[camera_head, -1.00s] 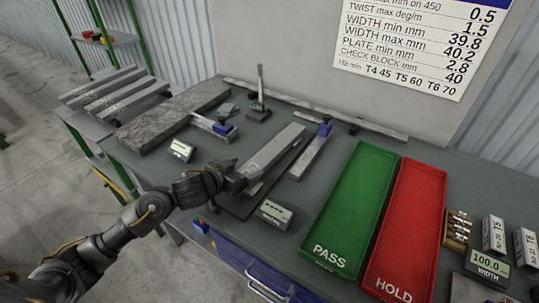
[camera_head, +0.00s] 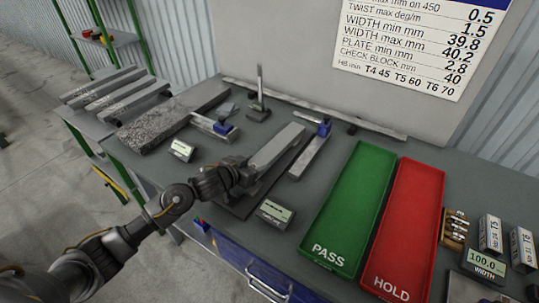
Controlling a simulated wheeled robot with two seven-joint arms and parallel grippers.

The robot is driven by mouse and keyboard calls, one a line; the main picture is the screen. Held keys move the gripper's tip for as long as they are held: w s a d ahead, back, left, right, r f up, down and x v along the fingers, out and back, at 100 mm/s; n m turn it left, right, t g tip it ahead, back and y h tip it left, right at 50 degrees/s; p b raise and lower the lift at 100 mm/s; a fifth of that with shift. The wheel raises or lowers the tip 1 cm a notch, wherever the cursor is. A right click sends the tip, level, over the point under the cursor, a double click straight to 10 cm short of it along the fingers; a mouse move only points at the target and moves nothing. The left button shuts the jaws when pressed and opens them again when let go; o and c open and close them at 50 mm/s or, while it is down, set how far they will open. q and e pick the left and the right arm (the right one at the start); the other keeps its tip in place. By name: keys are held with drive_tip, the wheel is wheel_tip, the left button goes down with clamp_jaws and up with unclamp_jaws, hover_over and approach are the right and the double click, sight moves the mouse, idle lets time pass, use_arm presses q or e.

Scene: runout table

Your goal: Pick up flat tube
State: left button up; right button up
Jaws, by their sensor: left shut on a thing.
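The flat tube (camera_head: 278,145) is a grey metal bar in the middle of the bench, above a dark plate (camera_head: 232,206). My left gripper (camera_head: 246,172) is shut on its near end. The tube looks slightly raised over the plate, but the gap is hard to judge. The gripper hides the tube's near end. My right gripper is not in view.
A green PASS tray (camera_head: 350,205) and a red HOLD tray (camera_head: 408,230) stand empty to the right. A granite block (camera_head: 172,115) lies left, with several more bars (camera_head: 115,90) beyond. A small display (camera_head: 275,213) stands close to the gripper.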

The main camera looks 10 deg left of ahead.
use_arm(q)
drive_tip(key=shift+r, duration=0.1)
drive_tip(key=c, duration=0.6)
drive_tip(key=shift+o, duration=0.2)
drive_tip(key=shift+r, duration=0.1)
drive_tip(key=shift+r, duration=0.55)
drive_tip(key=s+d+r+p, duration=0.1)
drive_tip(key=s+d+r, duration=0.1)
drive_tip(key=s+r, duration=0.4)
drive_tip(key=s+d+r+p, duration=0.2)
drive_tip(key=s+r, duration=0.3)
drive_tip(key=s, duration=0.2)
drive_tip(key=shift+d+r, duration=0.3)
drive_tip(key=shift+r, duration=0.05)
drive_tip(key=shift+s, duration=0.1)
